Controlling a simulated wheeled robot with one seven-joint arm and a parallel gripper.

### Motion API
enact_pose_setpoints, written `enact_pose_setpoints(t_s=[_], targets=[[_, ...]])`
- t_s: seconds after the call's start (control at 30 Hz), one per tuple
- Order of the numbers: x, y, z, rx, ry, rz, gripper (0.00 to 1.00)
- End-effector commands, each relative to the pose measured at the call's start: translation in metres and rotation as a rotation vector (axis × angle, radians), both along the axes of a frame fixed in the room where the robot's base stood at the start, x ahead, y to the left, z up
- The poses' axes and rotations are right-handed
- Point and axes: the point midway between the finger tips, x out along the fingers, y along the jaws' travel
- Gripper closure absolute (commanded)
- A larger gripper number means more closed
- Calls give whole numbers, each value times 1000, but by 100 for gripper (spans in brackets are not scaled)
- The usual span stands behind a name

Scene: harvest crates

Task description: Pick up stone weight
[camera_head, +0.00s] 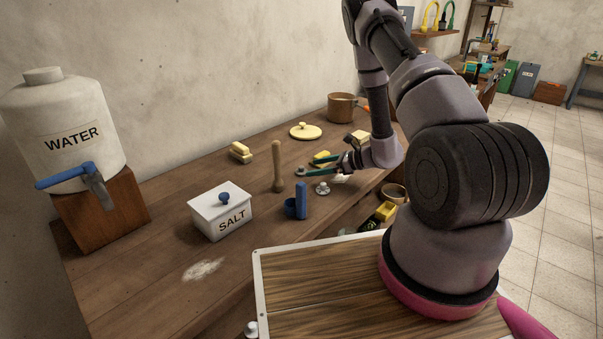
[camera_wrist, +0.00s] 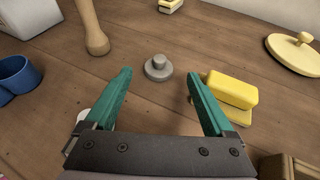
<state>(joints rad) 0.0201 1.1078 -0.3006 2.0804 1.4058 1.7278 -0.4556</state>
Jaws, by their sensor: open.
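The stone weight is a small grey disc with a round knob on top, and it stands upright on the wooden counter. In the wrist view the stone weight (camera_wrist: 158,68) sits just beyond the fingertips, roughly centred between them and not touched. In the head view the weight (camera_head: 300,171) shows small, just left of the finger ends. My gripper (camera_head: 318,166) is open and empty, reaching low over the counter. In the wrist view its two green fingers (camera_wrist: 158,74) are spread wide.
A yellow block (camera_wrist: 231,90) lies close beside the right finger. A whitish object (camera_wrist: 83,115) is partly hidden by the left finger. A wooden pestle (camera_head: 277,168), blue cup (camera_head: 297,203), salt box (camera_head: 220,212) and yellow lid (camera_head: 306,131) stand around. Bare wood surrounds the weight.

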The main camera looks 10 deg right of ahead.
Motion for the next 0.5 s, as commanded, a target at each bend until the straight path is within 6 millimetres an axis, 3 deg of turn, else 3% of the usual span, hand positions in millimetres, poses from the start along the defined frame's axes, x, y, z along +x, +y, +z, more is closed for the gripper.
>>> enact_pose_setpoints(t_s=[0.23,0.5], targets=[[17,32,-12,0,0,5,12],[21,37,-14,1,0,2,12]])
